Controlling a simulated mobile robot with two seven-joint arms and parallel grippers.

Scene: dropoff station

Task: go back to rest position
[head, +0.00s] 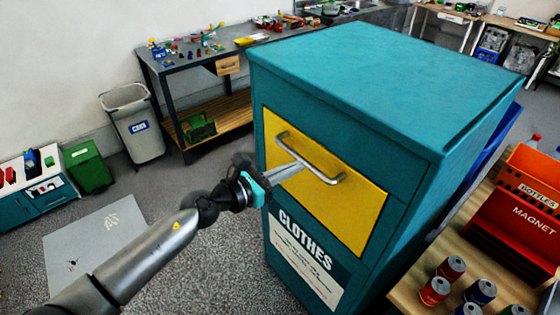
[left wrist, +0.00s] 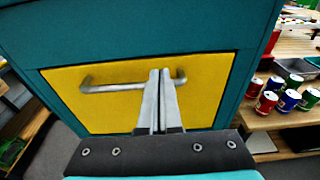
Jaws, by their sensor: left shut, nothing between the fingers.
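My left gripper (head: 299,165) is shut and empty, in front of the yellow flap (head: 345,207) of the teal clothes bin (head: 390,80). Its fingertips are close to the metal bar handle (head: 325,177); I cannot tell whether they touch it. In the left wrist view the shut fingers (left wrist: 160,75) stand in front of the handle (left wrist: 110,88) and hide part of it. The flap (left wrist: 80,105) looks closed. My right gripper is not in view.
A workbench (head: 165,66) with small items stands behind at the left. A grey bin (head: 135,125) and a green bin (head: 88,165) are at the left.

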